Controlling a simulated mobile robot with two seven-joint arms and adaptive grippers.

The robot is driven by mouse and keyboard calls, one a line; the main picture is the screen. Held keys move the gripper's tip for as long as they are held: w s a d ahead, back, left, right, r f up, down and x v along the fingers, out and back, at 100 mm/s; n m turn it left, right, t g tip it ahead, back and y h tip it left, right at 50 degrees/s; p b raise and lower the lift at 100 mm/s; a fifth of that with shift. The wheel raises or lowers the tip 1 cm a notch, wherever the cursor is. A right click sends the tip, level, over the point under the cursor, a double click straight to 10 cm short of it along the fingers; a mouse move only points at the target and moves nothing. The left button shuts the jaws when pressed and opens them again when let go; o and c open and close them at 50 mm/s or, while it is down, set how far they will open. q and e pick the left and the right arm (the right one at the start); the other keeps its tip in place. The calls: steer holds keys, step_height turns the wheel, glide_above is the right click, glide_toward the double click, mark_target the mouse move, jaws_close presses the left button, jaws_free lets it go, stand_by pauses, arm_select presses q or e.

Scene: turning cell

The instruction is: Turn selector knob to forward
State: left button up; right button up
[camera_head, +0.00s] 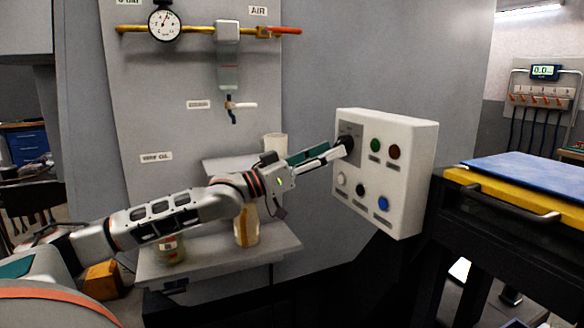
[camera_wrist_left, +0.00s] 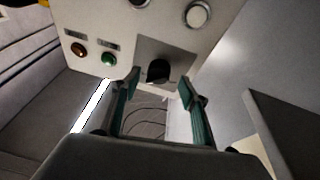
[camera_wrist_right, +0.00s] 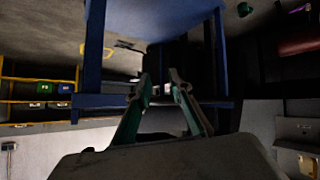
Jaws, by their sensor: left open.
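The black selector knob (camera_head: 346,143) sits on a grey plate at the upper left of the white control box (camera_head: 418,180). In the left wrist view the knob (camera_wrist_left: 158,71) shows between and just beyond the two fingertips. My left gripper (camera_head: 330,152) is open, with its green fingers reaching to the knob; in the left wrist view (camera_wrist_left: 158,84) the fingers stand on either side of it, apart from it. The knob's labels are too small to read. My right gripper shows only in the right wrist view (camera_wrist_right: 162,84), its fingers apart and nothing between them.
A shelf with jars (camera_head: 246,225) lies below my left arm. A cart with a yellow edge (camera_head: 520,195) stands at right.

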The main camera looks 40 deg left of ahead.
arm_select(q)
steer(key=v, duration=1)
stand_by(1.0)
steer(key=shift+d, duration=0.1)
stand_by(0.4)
steer(key=shift+s, duration=0.1)
